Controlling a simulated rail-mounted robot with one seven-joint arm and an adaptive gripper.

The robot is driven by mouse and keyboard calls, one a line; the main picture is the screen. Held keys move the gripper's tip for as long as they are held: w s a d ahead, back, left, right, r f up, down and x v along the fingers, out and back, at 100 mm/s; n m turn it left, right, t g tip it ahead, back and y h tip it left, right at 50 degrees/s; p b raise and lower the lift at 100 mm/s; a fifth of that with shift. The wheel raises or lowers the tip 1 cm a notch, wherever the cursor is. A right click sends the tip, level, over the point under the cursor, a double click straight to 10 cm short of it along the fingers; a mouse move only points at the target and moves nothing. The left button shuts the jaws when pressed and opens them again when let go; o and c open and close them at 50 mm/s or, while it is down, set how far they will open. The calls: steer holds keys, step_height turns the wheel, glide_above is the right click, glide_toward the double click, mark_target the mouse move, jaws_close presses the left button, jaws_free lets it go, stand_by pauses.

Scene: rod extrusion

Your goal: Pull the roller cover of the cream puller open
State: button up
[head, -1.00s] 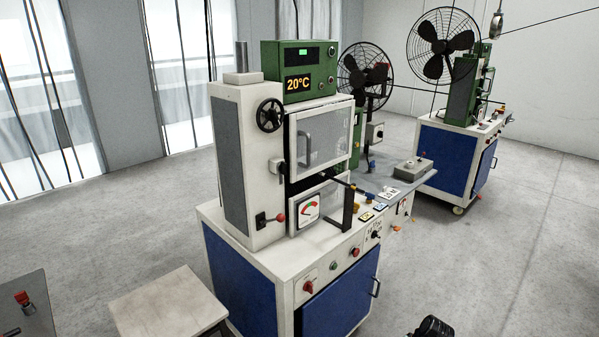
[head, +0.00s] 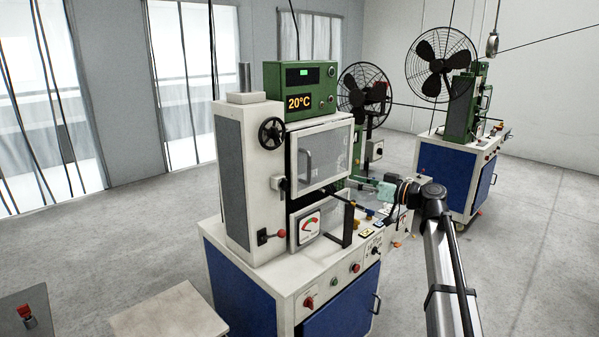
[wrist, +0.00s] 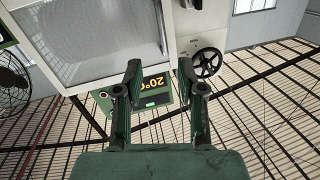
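The cream machine (head: 248,170) stands in the middle of the head view. Its framed cover (head: 325,152) with a grey mesh-like panel is shut on the front face. A dark upright handle (head: 308,165) is on the cover's left side. My gripper (head: 358,182) is to the right of the cover's lower part, apart from the handle. In the upside-down wrist view, the cover (wrist: 90,32) fills the upper left. My gripper (wrist: 160,68) shows two spread fingers there with nothing between them.
A green box (head: 300,88) reading 20°C sits on top, with a handwheel (head: 271,133) at left. A black bracket (head: 346,224) stands below the cover. A fan (head: 364,90) and a second blue-doored machine (head: 446,172) stand behind. Floor at right is open.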

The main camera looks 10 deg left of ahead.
steer(key=n, duration=0.1)
steer(key=p, duration=0.4)
glide_toward(309, 180)
steer(key=shift+n, duration=0.3)
steer(key=w+a+r, duration=0.1)
steer(key=a, duration=0.2)
steer(key=w+a+r, duration=0.1)
steer(key=w+a, duration=0.1)
steer(key=a, duration=0.1)
steer(key=w+a+r, duration=0.1)
steer(key=w+a, duration=0.1)
steer(key=a, duration=0.1)
steer(key=shift+w+r, duration=0.25)
jaws_close()
